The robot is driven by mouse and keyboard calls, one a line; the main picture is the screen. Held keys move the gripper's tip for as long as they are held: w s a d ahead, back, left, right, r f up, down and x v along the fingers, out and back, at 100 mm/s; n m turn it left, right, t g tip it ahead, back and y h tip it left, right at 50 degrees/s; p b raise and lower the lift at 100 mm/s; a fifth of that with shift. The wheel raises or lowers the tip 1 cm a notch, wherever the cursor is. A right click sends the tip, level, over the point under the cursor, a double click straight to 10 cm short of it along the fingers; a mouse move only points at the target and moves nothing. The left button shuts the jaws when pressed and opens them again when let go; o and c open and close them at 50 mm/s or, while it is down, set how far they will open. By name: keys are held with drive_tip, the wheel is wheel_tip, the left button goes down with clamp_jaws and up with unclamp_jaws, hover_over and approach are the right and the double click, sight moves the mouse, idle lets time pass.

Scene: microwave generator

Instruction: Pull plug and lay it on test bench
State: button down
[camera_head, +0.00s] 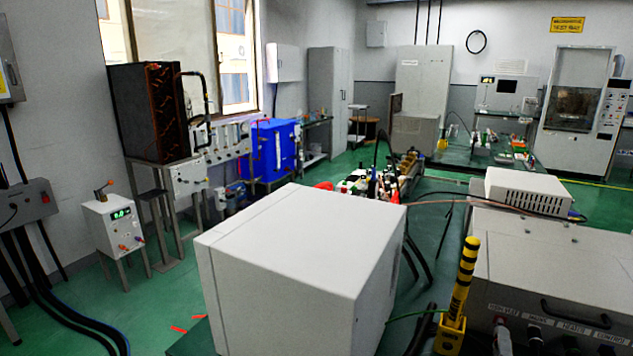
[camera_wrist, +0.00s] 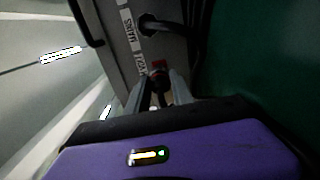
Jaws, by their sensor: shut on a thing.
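In the wrist view, my gripper (camera_wrist: 159,84) is shut on a plug (camera_wrist: 158,66) with a red part, close to the labelled front panel (camera_wrist: 120,55) of a grey cabinet. The fingers hide part of the plug. I cannot tell whether it is still seated in its socket. The same cabinet (camera_head: 570,265) is at the lower right of the head view. Several labelled connectors sit along its front. My gripper is not visible in the head view. A bench with a green top (camera_head: 460,158) stands at the back right; I cannot tell if it is the test bench.
In the wrist view, a dark cable (camera_wrist: 168,28) enters the panel beside the plug. A black handle (camera_head: 575,314) sticks out from the cabinet. A yellow and black post (camera_head: 464,278) stands at its left. A large white box (camera_head: 300,250) fills the front middle.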

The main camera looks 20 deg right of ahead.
drive_tip(key=shift+v, duration=1.4)
drive_tip(key=shift+b, duration=0.3)
drive_tip(key=shift+r, duration=0.15)
